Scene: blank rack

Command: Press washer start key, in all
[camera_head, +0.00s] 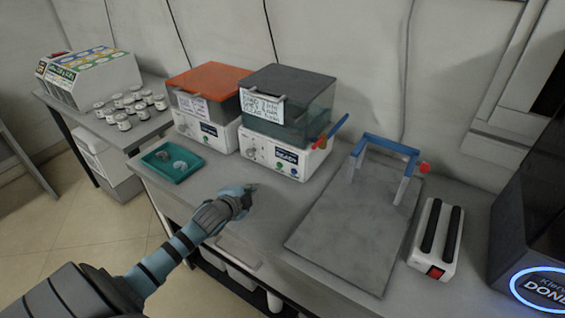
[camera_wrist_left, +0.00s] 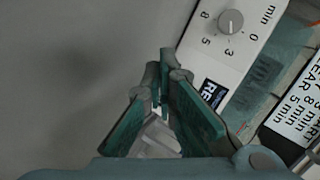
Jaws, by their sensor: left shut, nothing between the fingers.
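Two washers stand side by side on the bench, one with an orange lid (camera_head: 209,80) and one with a grey lid (camera_head: 291,82) and a clear greenish tank. The grey-lidded washer's white front panel (camera_head: 262,152) carries a knob, a dark blue label (camera_head: 287,155) and small coloured buttons (camera_head: 280,166). My left gripper (camera_head: 250,188) is shut and empty, in front of this washer and apart from it. In the left wrist view, the closed fingertips (camera_wrist_left: 163,65) are beside a white panel with a minute dial (camera_wrist_left: 230,22); its buttons do not show. My right gripper is out of view.
A teal tray (camera_head: 161,172) with small clear items lies left of my gripper. A grey slab (camera_head: 345,245) with a blue frame (camera_head: 385,146) and a white switch box (camera_head: 435,245) lie to the right. Several jars (camera_head: 128,105) stand at the back left.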

